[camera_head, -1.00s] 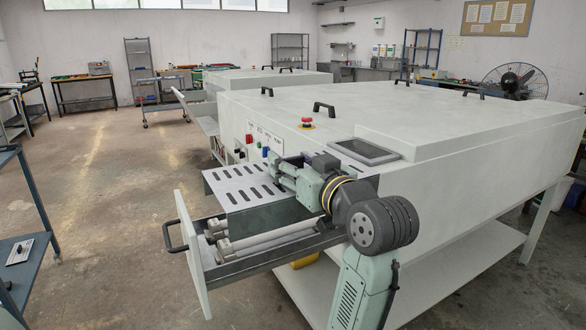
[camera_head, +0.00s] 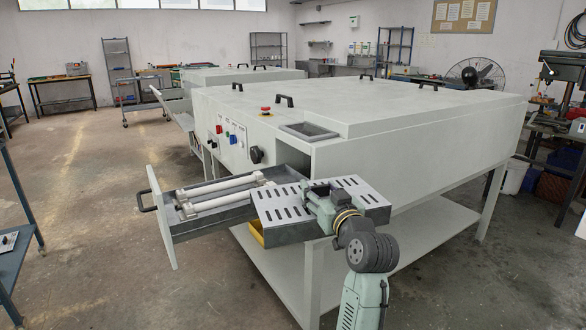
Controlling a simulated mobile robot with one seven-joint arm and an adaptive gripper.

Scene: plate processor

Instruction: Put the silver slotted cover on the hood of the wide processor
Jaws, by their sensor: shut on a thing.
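The silver slotted cover (camera_head: 276,206) is a metal box-like lid with two rows of dark slots on top. My gripper (camera_head: 318,197) is shut on it, across the middle of its top. The cover is held level, in front of the wide processor's near corner, beside the right end of the open drawer. My gripper and wrist hide the middle of its top, and its grip on the cover is partly hidden. The wide processor (camera_head: 400,145) is a large white machine on legs. Its flat hood (camera_head: 340,103) carries several black handles.
The pulled-out drawer (camera_head: 205,217) with white rollers (camera_head: 225,190) sticks out to the left. A red emergency button (camera_head: 265,111) and a dark recessed window (camera_head: 308,130) sit on the processor's top. A blue cart (camera_head: 20,225) stands at the far left. The left floor is open.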

